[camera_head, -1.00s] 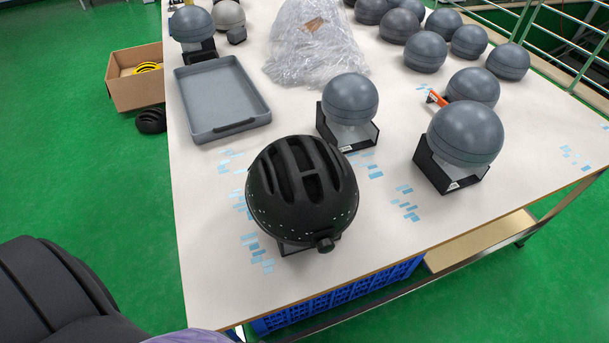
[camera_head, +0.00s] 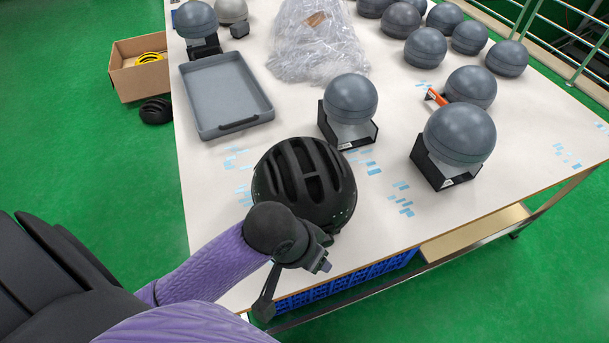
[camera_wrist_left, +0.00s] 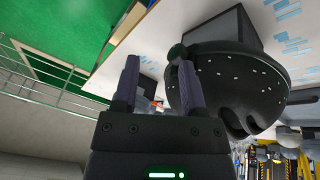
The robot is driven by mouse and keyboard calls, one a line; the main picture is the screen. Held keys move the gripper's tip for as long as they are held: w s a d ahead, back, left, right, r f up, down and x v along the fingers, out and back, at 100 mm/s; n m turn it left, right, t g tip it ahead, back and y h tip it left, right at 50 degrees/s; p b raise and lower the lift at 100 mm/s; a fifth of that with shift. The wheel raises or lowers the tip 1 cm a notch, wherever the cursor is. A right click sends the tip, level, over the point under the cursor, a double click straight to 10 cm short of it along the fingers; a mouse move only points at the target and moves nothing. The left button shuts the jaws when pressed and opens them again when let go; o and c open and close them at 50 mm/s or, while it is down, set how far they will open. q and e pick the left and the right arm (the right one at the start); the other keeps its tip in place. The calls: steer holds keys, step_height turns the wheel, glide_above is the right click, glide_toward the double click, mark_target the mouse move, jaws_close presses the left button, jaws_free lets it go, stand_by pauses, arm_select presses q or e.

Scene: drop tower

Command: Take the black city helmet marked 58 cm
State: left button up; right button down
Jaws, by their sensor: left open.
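The black helmet (camera_head: 304,180), with long vents, sits on a dark stand near the front edge of the white table. No size marking on it is readable. My left gripper (camera_head: 292,272) is at the helmet's near side, at the table's front edge, partly covering its lower front. In the left wrist view, the left gripper (camera_wrist_left: 158,82) has its two fingers apart with nothing between them. The helmet (camera_wrist_left: 230,82) shows there upside down, close beside the right-hand finger; contact cannot be told. My right gripper is not in view.
Grey spheres on black stands (camera_head: 350,98) (camera_head: 460,135) are right of the helmet. A grey tray (camera_head: 186,85) lies behind left, with plastic wrap (camera_head: 315,50) farther back. A cardboard box (camera_head: 125,80) and a dark helmet-like object (camera_head: 156,110) are on the green floor.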

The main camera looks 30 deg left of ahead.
mark_target(290, 156)
arm_select(q)
steer(key=w+a+r+n, duration=0.1)
steer(key=w+a, duration=0.1)
steer(key=w, duration=0.1)
steer(key=w+a+r+n, duration=0.1)
steer(key=w+a+n, duration=0.1)
steer(key=w, duration=0.1)
steer(key=w+a+r+n+g, duration=0.1)
steer(key=w+a+r, duration=0.1)
steer(key=shift+w+a, duration=0.1)
steer(key=shift+w, duration=0.3)
steer(key=w+a+r+n, duration=0.4)
steer(key=a+r+n, duration=0.4)
steer(key=a, duration=0.2)
steer(key=shift+y, duration=0.3)
steer(key=b+x, duration=0.1)
steer(key=x, duration=0.2)
steer(key=b+x, duration=0.1)
steer(key=x, duration=0.2)
steer(key=d+x, duration=0.1)
steer(key=x, duration=0.3)
steer(key=shift+w+a+r+b, duration=0.1)
steer(key=shift+w+r+b, duration=0.1)
steer(key=shift+w+b, duration=0.2)
steer(key=shift+s, duration=0.1)
jaws_close()
steer(key=shift+r, duration=0.1)
